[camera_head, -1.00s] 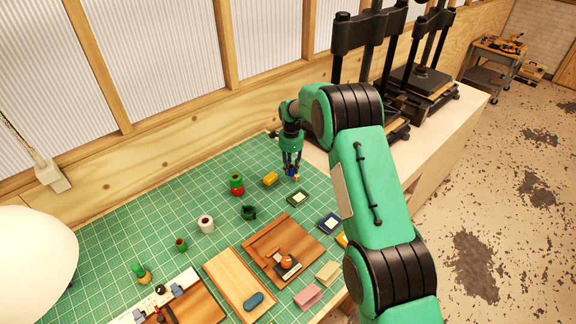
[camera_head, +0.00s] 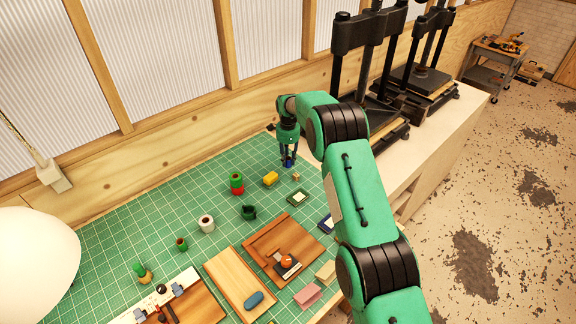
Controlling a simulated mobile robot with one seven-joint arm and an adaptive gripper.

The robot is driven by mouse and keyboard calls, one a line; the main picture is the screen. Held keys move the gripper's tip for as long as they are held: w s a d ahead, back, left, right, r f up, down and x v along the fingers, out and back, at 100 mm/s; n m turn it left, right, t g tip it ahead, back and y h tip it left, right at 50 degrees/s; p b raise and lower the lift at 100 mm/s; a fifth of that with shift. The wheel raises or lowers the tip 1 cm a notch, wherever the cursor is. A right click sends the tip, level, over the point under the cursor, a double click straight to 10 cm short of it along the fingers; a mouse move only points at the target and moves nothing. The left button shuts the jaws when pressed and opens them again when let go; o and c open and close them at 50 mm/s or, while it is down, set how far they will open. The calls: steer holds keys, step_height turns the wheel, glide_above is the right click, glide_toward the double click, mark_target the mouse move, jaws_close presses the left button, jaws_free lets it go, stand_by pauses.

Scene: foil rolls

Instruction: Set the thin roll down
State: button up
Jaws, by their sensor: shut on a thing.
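My gripper (camera_head: 288,161) points down above the far right part of the green cutting mat (camera_head: 225,165). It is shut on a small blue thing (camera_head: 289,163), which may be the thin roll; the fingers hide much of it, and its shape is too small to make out. It looks held above the mat, though I cannot tell how high. A red and green roll or stack (camera_head: 236,184) stands left of the gripper. A white roll (camera_head: 206,224) and a small green roll with a reddish core (camera_head: 181,244) stand further left.
A small tan block (camera_head: 296,176) lies just in front of my gripper, with a yellow block (camera_head: 270,179) to its left. Black presses (camera_head: 365,100) stand behind right.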

steer(key=shift+f, duration=1.75)
steer(key=shift+f, duration=0.15)
steer(key=o, duration=0.8)
steer(key=shift+o, duration=0.2)
step_height(320, 180, up, 12)
steer(key=shift+r, duration=0.2)
